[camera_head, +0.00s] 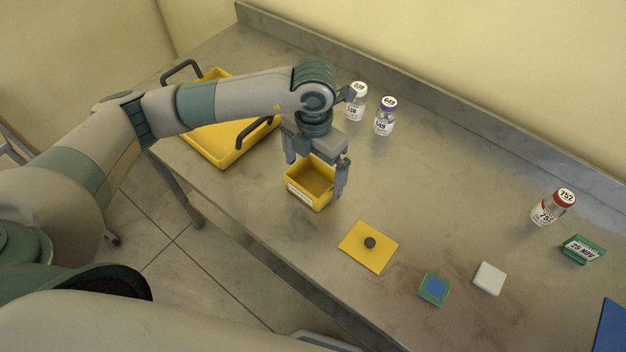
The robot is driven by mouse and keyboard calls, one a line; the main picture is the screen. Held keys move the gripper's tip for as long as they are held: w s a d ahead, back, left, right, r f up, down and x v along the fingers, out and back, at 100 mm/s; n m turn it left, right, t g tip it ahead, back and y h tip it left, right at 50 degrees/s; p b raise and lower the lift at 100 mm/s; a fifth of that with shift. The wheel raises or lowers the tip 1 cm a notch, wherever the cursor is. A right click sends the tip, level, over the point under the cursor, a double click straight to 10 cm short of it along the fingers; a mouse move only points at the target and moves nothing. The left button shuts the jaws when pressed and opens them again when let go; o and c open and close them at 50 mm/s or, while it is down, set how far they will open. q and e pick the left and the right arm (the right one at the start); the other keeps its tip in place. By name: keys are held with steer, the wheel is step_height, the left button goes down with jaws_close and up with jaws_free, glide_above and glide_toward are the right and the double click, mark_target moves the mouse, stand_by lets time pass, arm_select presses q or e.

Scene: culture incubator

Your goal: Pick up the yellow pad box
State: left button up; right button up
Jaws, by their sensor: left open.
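The yellow pad box (310,194) is a small open-topped yellow box with a white label on its front. I cannot tell whether the fingers touch the walls. The gripper hides part of the box's back rim. My right gripper is out of view.
A yellow tray (226,157) with dark handles lies behind my left forearm. A flat yellow lid (357,255) with a dark knob lies in front. Vials (384,122) stand behind; a red-capped vial (546,211), green date block (578,252), white pad (489,278) and green-blue pad (434,289) lie right.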

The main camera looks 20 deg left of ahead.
mark_target(313, 188)
arm_select(q)
steer(key=shift+f+p, duration=0.6)
steer(key=shift+f, duration=1.15)
steer(key=shift+a, duration=0.1)
steer(key=c, duration=1.1)
